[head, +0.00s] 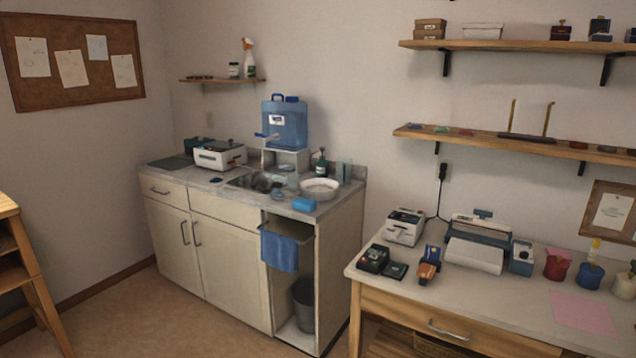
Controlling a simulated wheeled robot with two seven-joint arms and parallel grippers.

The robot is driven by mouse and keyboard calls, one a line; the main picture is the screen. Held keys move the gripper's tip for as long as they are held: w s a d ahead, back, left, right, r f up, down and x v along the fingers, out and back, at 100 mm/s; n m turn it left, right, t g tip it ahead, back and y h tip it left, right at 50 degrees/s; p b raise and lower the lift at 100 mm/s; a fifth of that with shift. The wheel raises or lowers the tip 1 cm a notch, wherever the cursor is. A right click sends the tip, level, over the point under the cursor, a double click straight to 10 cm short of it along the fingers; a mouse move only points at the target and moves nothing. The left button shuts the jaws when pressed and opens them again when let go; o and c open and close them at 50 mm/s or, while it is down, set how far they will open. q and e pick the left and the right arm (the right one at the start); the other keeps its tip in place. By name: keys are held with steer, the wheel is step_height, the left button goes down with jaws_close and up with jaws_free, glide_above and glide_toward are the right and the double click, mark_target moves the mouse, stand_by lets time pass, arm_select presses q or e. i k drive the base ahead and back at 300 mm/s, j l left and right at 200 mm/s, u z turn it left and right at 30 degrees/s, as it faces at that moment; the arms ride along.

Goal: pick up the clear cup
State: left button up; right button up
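A small clear, pale vessel (293,181) stands on the counter (225,184) by the right side of the sink, left of a white bowl (320,188). It looks like the clear cup, but it is too small to be sure. Another pale see-through item (344,172) stands behind the bowl at the right; I cannot tell what it is. Neither of my grippers is in view.
A blue water container (285,124), a soap bottle (321,166), a blue sponge (304,205) and a white machine (219,155) crowd the counter. A workbench (460,300) with several devices stands at the right. The floor (185,320) before the cabinet is clear.

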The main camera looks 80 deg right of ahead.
mark_target(293, 179)
steer(key=z, duration=3.1)
steer(key=i+j+z, duration=0.3)
steer(key=j+z, duration=0.3)
steer(key=i+j+z, duration=0.15)
steer(key=j+z, duration=0.15)
steer(key=j, duration=0.15)
